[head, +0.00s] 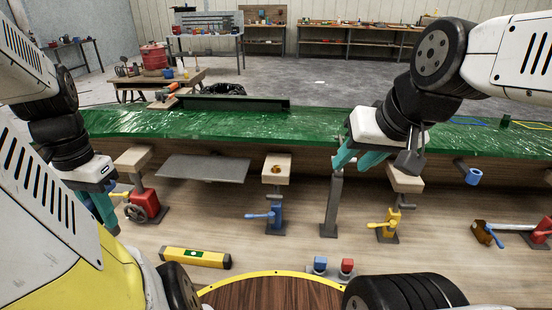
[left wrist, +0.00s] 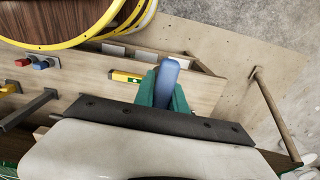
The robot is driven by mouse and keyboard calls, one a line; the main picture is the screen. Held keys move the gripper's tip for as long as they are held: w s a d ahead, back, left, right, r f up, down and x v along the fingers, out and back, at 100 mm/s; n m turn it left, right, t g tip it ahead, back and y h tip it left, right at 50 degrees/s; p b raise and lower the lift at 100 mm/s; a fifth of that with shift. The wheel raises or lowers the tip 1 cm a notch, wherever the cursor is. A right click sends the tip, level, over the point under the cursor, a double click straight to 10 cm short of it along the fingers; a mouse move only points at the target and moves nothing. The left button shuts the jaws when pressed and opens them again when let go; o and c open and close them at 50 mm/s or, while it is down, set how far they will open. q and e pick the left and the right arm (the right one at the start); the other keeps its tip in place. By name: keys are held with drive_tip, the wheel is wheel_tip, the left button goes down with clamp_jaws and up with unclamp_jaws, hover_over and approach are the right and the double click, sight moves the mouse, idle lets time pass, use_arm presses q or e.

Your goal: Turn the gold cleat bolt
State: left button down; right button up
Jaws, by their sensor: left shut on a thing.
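A small gold bolt-like piece (head: 276,169) sits on the wooden pad (head: 285,159) above the blue jack; I cannot tell for sure that it is the cleat bolt. My left gripper (head: 105,212) is low at the far left, well away from it. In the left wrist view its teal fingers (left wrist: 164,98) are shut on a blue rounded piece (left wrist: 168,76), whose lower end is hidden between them. My right gripper (head: 353,163) is over the near edge of the green mould, right of the gold piece, with its fingers apart and nothing seen between them.
The green mould (head: 300,120) spans the view. Below it stand a red jack (head: 147,205), a blue jack (head: 275,217) and a yellow jack (head: 387,222). A grey plate (head: 203,168) juts out at left. A yellow level (head: 195,257) lies in front.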

use_arm(q)
drive_tip(key=w+d+m, duration=0.5)
drive_tip(key=w+d, duration=0.9)
drive_tip(key=d, duration=0.4)
drive_tip(key=shift+w+d, duration=0.35)
drive_tip(key=shift+w, duration=0.05)
idle(5.7)
